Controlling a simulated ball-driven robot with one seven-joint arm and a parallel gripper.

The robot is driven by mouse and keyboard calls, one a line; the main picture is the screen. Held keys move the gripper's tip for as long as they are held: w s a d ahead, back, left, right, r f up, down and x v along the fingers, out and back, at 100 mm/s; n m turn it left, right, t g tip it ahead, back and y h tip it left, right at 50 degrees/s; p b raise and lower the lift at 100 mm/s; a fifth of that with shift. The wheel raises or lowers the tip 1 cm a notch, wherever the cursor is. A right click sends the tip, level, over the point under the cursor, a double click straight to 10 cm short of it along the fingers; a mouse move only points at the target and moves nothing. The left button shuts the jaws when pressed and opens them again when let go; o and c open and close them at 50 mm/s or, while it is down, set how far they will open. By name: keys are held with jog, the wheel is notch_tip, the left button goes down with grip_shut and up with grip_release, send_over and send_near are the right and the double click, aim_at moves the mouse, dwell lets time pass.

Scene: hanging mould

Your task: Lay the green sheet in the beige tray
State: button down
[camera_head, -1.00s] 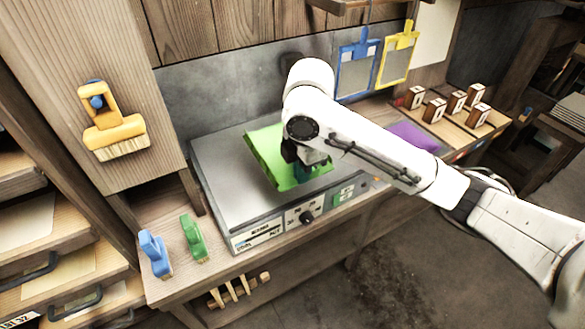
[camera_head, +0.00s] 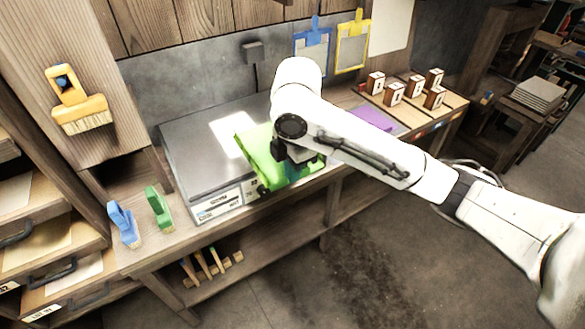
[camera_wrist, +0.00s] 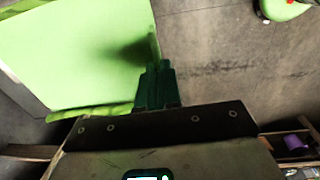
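The green sheet (camera_head: 258,150) hangs at my gripper over the front part of the grey flat machine. In the wrist view, the green sheet (camera_wrist: 75,50) fills the upper left, and my gripper (camera_wrist: 157,72) has its dark green fingers together at the sheet's edge. In the head view, my arm hides part of the sheet and most of the gripper. I cannot single out the beige tray for sure. Pale, beige-looking drawers (camera_head: 40,243) stand open at the left edge.
The grey machine (camera_head: 190,150) stands on the wooden bench, a bright patch on its top. A blue brush (camera_head: 122,222) and a green brush (camera_head: 158,208) stand left of it. A purple sheet (camera_head: 374,118) and several small wooden blocks (camera_head: 394,93) are to the right. Floor in front is clear.

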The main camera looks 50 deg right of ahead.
jog(key=s+a+f+m, duration=0.1)
jog(key=a+f+m, duration=0.4)
jog(key=f, duration=0.7)
jog(key=s+a+f+m, duration=0.2)
jog(key=a+f+m, duration=0.3)
jog(key=f, duration=0.7)
jog(key=s+a+f+m, duration=0.2)
jog(key=a+f+m, duration=0.2)
jog(key=f, duration=0.8)
jog(key=shift+s+a+f+m+g+h, duration=0.2)
jog(key=shift+a+f+m+g+h, duration=0.15)
jog(key=shift+a, duration=0.8)
jog(key=shift+f, duration=0.1)
